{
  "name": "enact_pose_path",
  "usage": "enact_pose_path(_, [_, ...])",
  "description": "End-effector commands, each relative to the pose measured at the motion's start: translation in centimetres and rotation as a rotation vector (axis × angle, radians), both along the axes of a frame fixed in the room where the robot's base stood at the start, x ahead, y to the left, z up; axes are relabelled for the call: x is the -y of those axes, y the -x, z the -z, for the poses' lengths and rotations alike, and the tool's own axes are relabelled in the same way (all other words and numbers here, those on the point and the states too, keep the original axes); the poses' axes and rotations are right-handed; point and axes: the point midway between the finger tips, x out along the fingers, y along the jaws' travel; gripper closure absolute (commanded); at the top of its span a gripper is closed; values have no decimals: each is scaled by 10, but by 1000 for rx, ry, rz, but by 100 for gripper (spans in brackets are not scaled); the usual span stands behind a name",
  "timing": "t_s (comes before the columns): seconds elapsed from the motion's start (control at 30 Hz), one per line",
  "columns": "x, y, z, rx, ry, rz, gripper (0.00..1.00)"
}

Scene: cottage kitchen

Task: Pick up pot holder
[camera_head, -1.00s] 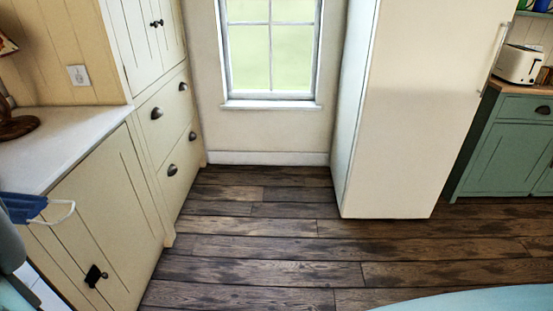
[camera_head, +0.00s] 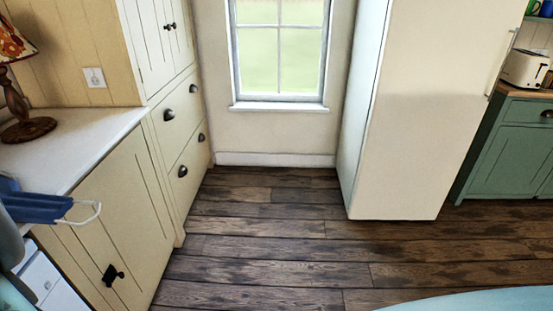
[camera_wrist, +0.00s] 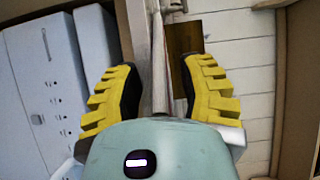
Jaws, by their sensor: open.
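I cannot make out a pot holder for sure in either view. In the head view, a dark blue item with a white loop (camera_head: 40,208) shows at the left, by the front edge of the white counter; its left part is cut off or hidden behind my arm. In the wrist view, my gripper (camera_wrist: 160,70) has its two yellow ridged fingers spread apart. A narrow grey bar and a small brown patch (camera_wrist: 181,78) show between and beyond the fingers; I cannot tell what they are.
A white counter (camera_head: 85,150) over cream cabinets runs along the left, with a lamp (camera_head: 27,128) on it. A cream fridge (camera_head: 420,120) stands right of the window, a toaster (camera_head: 525,68) far right. The wooden floor (camera_head: 265,240) between is clear. White drawers (camera_wrist: 45,70) lie left of my gripper.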

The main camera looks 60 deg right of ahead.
Motion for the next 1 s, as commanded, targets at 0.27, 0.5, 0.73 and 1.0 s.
enact_pose_path(0.27, [0, 0, 0, 0, 0, 0, 91])
enact_pose_path(0.5, [0, 0, 0, 0, 0, 0, 100])
enact_pose_path(0.73, [0, 0, 0, 0, 0, 0, 100])
enact_pose_path(1.0, [0, -1, -2, 0, 0, 0, 100])
